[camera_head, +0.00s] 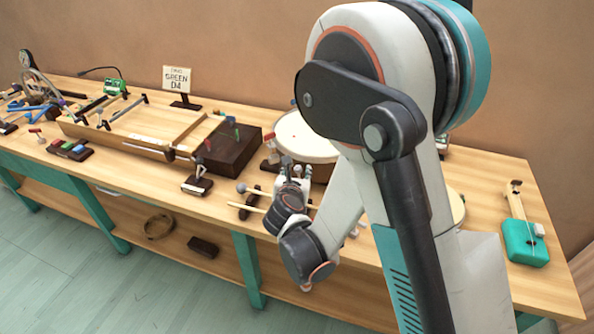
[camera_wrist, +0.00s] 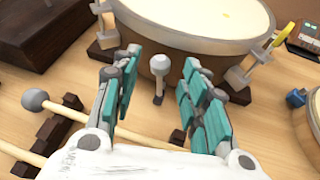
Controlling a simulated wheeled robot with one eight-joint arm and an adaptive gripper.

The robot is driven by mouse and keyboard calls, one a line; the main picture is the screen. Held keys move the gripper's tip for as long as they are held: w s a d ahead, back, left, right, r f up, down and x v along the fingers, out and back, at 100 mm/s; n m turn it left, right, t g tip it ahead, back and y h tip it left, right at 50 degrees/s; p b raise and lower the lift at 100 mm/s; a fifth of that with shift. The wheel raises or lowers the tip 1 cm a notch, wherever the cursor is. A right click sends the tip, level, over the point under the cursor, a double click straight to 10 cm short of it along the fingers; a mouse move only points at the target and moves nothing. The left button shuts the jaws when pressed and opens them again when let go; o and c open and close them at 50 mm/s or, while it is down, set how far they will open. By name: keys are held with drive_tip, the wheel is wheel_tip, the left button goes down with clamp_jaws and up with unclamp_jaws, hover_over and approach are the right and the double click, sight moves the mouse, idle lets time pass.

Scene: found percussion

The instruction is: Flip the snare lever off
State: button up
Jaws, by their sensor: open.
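The snare drum (camera_head: 303,140) stands on the bench, partly hidden behind my arm in the head view. In the wrist view the drum (camera_wrist: 190,40) has a pale head and a brown shell. A small grey lever with a round knob (camera_wrist: 158,62) sticks out from the front of the shell. My gripper (camera_head: 293,168) is in front of the drum. In the wrist view my gripper (camera_wrist: 163,98) is open and empty, its teal-padded fingers on either side of the lever. The lever shows between the fingers, a little beyond their tips; whether anything touches cannot be told.
A mallet with a grey ball head (camera_wrist: 36,100) lies on a dark rest at left in the wrist view. A dark wooden box (camera_head: 232,147) stands left of the drum. A teal instrument (camera_head: 525,243) lies at the bench's right end.

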drive_tip(key=shift+x, duration=1)
